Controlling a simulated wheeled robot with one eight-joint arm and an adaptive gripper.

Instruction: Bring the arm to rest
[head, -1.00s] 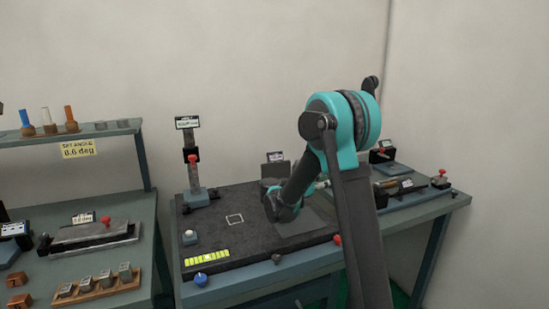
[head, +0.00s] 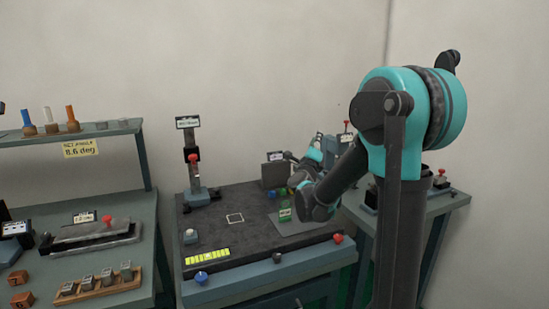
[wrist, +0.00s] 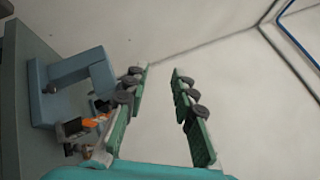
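My arm is in the right half of the head view, its large teal and black joint (head: 415,115) raised high. A dark link runs down and left from it to a lower joint (head: 315,197) above the right part of the dark bench. The hand end beyond that joint is small and partly hidden. In the wrist view my gripper (wrist: 160,88) has its two green-padded fingers apart, with bare wall between them. Nothing is held between the fingers.
A dark work surface (head: 210,222) bears a post with a red knob (head: 193,160) and a small green object (head: 285,210). The left bench (head: 145,215) has a shelf and a wooden block tray (head: 95,290). A blue-grey bracket (wrist: 75,75) stands left of the fingers in the wrist view.

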